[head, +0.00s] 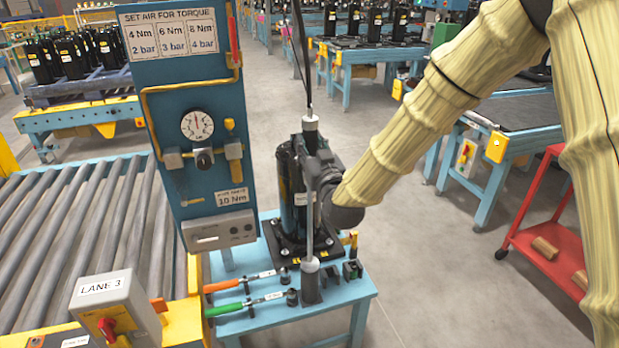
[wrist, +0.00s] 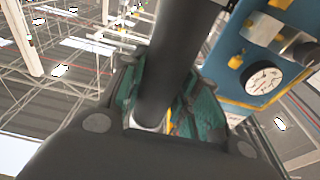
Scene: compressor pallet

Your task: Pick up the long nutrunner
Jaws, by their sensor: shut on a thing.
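The long nutrunner (head: 309,228) is a slim grey upright tool with a pale collar at its top and a dark hose running up from it. Its lower end stands at a dark holder (head: 311,290) on the small blue table; I cannot tell whether it is still seated there. My gripper (head: 316,165) comes in from the right and is shut around the tool's upper part. In the wrist view my gripper (wrist: 160,110) has teal pads on both sides of the dark nutrunner shaft (wrist: 170,60). The exact contact is partly hidden.
A black compressor (head: 288,190) stands close behind the nutrunner on the blue table (head: 345,304). Orange-handled and green-handled wrenches (head: 228,309) lie at the front left. A blue gauge panel (head: 190,110) rises to the left, beside a roller conveyor (head: 95,220). A red cart (head: 535,235) is right.

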